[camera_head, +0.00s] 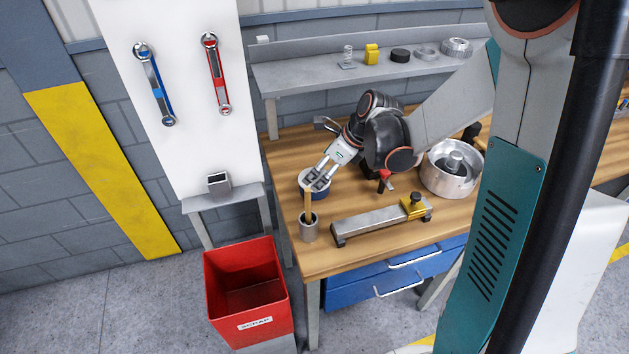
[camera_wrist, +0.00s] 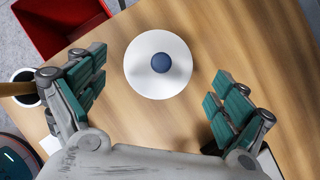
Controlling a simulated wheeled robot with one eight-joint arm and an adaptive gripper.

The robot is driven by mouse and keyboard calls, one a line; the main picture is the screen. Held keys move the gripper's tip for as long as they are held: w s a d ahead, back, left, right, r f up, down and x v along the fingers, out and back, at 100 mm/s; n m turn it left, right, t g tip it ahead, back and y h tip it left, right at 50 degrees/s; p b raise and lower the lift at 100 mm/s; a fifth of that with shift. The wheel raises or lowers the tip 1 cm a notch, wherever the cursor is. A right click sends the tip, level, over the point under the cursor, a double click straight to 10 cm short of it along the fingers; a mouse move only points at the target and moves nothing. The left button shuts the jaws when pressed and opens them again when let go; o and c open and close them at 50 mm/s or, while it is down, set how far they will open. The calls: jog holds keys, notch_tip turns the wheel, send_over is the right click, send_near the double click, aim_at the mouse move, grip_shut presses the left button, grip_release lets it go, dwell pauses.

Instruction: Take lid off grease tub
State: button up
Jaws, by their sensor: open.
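The grease tub (camera_head: 318,192) stands near the left end of the wooden workbench, its blue side partly hidden by my gripper. In the wrist view its round white lid (camera_wrist: 143,77) with a blue knob (camera_wrist: 161,62) shows from above, and the lid sits on the tub. My gripper (camera_head: 315,181) is over the tub in the head view. In the wrist view my gripper (camera_wrist: 157,93) is open, with one finger on each side of the lid and clear gaps between. Nothing is between the fingers but the lid seen below them.
A grey cup (camera_head: 309,231) with a wooden-handled tool stands close in front of the tub. A metal bar fixture (camera_head: 375,221) and a round metal housing (camera_head: 437,179) are to the right. A red scrap bin (camera_head: 222,312) stands on the floor at left.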

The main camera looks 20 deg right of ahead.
jog(key=x, duration=0.2)
jog(key=shift+w+a+f, duration=0.1)
jog(key=shift+f, duration=0.2)
jog(key=shift+r, duration=0.1)
jog(key=shift+c, duration=0.4)
jog(key=c, duration=0.8)
jog(key=shift+c, duration=0.2)
